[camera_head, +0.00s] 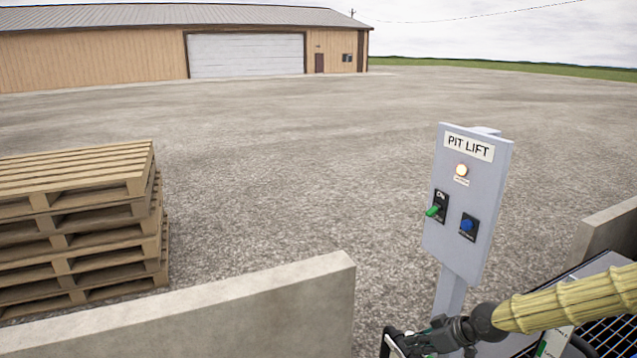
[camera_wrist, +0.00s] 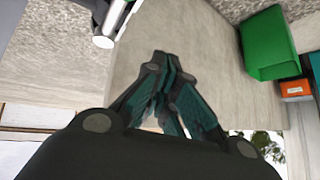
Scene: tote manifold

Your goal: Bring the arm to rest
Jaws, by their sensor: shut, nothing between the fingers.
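My arm (camera_head: 570,303), in a ribbed yellow sleeve, reaches in from the lower right of the head view. My gripper (camera_head: 398,344) is at the bottom edge of that view, in front of the foot of the grey control panel and partly cut off. In the wrist view my gripper (camera_wrist: 163,62) has its dark fingers together at the tips, shut and empty. A pale concrete surface lies behind the fingers. Whether anything touches the gripper I cannot tell.
The PIT LIFT panel (camera_head: 468,205) stands on a post, with a lit lamp, green switch and blue button. Concrete walls (camera_head: 250,305) and stacked pallets (camera_head: 80,225) stand left. The wrist view shows a green box (camera_wrist: 268,45) and an orange box (camera_wrist: 296,90). Open gravel lies beyond.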

